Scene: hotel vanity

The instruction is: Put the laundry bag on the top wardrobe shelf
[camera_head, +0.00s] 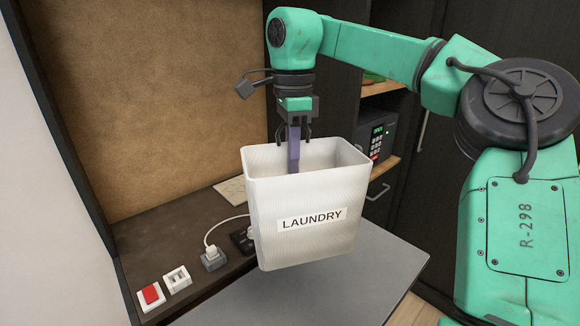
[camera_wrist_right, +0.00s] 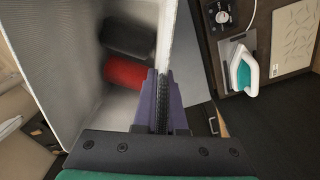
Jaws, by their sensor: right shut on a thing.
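The laundry bag (camera_head: 305,205) is a white, stiff, open-topped bin with a "LAUNDRY" label. My right gripper (camera_head: 294,162) comes down from above with its purple fingers shut on the bag's far rim. The right wrist view shows the fingers (camera_wrist_right: 161,98) clamping the bag's thin wall (camera_wrist_right: 166,40). A red roll (camera_wrist_right: 125,72) and a dark roll (camera_wrist_right: 128,36) lie inside the bag. The bag is slightly tilted over the grey surface; its clearance is hard to judge. The wardrobe shelf (camera_head: 382,87) shows partly behind my right arm. My left gripper is out of view.
A dark safe (camera_head: 372,138) stands on a lower wooden shelf. Switches (camera_head: 151,296), a plug (camera_head: 212,258) and a cord are on the dark counter (camera_head: 150,240) at left. An iron (camera_wrist_right: 243,72) shows in the wrist view. The grey surface (camera_head: 350,295) is clear in front.

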